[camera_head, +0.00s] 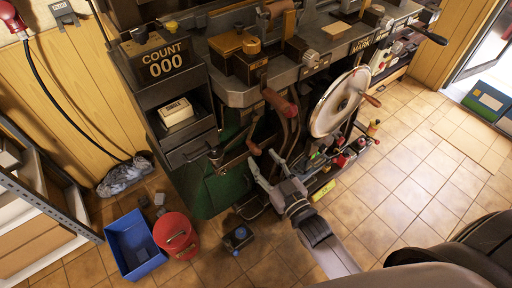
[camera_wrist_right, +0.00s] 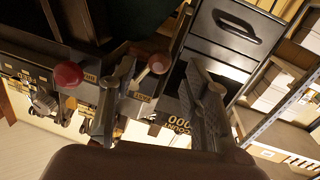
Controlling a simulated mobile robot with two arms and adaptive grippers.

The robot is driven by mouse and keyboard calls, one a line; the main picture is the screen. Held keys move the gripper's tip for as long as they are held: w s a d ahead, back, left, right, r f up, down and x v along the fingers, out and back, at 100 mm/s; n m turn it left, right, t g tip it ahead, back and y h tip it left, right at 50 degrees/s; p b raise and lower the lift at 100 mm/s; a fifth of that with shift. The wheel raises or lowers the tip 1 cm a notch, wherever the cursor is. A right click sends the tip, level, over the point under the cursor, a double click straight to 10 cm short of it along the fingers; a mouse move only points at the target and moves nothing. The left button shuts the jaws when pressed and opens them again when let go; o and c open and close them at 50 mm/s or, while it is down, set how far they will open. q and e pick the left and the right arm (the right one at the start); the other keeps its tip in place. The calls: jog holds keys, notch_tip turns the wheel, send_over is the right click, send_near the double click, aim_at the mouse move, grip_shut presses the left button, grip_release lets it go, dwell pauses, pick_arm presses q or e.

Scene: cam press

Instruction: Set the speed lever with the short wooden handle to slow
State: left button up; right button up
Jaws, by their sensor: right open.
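The short wooden handle (camera_head: 254,148) of the speed lever shows at the front of the press, just beyond my right gripper's fingertips. Its lever is dark and slim, and its lower part is hard to make out. My right gripper (camera_head: 262,163) is open, and its fingers point towards the handle. In the right wrist view, the wooden handle (camera_wrist_right: 160,63) appears between the two fingers (camera_wrist_right: 160,82), closer to the left one. I see no clear contact. The lever's slow mark cannot be read. My left gripper is not in view.
A longer lever with a red handle (camera_head: 281,104) stands close above the gripper; its red end (camera_wrist_right: 68,73) also shows in the wrist view. A large pale wheel (camera_head: 337,103) is to the right. A blue bin (camera_head: 133,247) and red bucket (camera_head: 176,235) stand on the floor at left.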

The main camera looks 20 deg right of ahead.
aim_at(256, 150)
jog(key=x, duration=0.5)
jog(key=shift+w, duration=0.1)
jog(key=shift+c, duration=0.6)
grip_shut()
